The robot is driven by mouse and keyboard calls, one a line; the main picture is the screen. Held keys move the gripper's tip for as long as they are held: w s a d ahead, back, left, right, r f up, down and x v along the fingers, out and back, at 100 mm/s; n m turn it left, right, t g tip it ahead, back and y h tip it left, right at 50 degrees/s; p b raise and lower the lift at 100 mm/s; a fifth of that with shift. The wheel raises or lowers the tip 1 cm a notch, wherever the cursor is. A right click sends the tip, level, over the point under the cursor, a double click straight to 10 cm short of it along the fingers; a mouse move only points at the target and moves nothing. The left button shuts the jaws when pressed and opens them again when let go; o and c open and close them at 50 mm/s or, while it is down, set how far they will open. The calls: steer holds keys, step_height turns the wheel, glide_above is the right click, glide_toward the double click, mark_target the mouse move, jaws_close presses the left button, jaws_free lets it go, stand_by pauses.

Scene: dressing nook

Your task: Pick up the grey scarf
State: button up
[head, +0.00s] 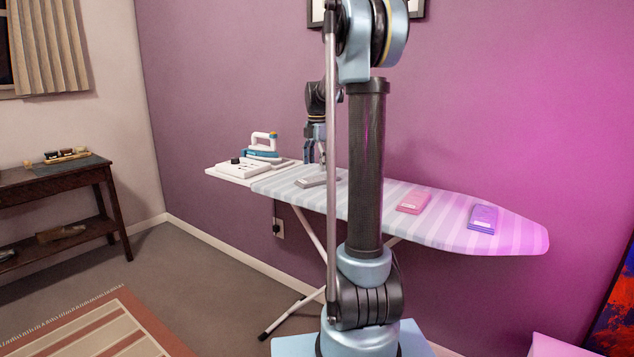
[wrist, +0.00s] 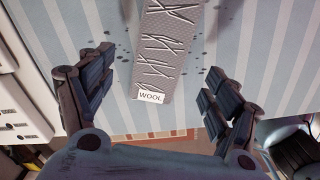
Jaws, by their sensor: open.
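The grey scarf (wrist: 166,45) lies folded on the striped ironing board (wrist: 60,18), with a "WOOL" label at its near end in the wrist view. In the head view the grey scarf (head: 318,180) is on the left part of the ironing board (head: 460,236), partly hidden by my gripper and arm. My gripper (wrist: 157,85) is open and empty, with one finger on each side of the scarf's labelled end in the wrist view. In the head view my gripper (head: 316,160) is just over the scarf. I cannot tell the exact height gap.
A pink folded item (head: 414,201) and a purple folded item (head: 483,218) lie on the board's right part. A white and blue iron (head: 263,147) stands at the board's left end beside a white panel (head: 240,168). A dark side table (head: 55,176) stands at the left.

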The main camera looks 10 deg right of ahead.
mark_target(316, 178)
steer(key=shift+a+f, duration=0.1)
steer(key=shift+f, duration=2.25)
steer(key=c, duration=1.1)
